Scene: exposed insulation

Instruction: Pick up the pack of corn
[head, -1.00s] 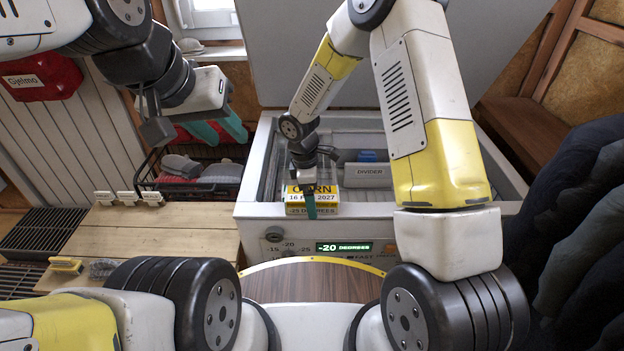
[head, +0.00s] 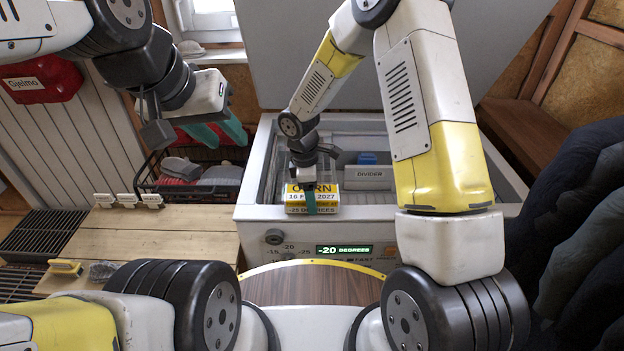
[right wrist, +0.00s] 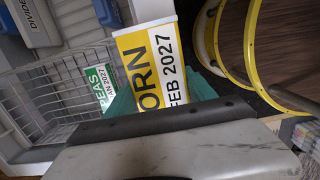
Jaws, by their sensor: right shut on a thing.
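The pack of corn (head: 325,198) is a yellow and white box labelled CORN, at the front left edge of the open chest freezer (head: 463,211). My right gripper (head: 312,201) is shut on it, with a teal finger across its front. In the right wrist view the pack of corn (right wrist: 153,65) sits between the teal fingertips, its label partly covered by my gripper.
A pack of peas (right wrist: 99,86) lies in a wire basket (right wrist: 45,108) inside the freezer. A divider (head: 369,177) stands right of the corn. A dark basket (head: 203,193) of gloves and a wooden bench (head: 150,240) are at left. Dark hanging clothes (head: 575,230) crowd the right.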

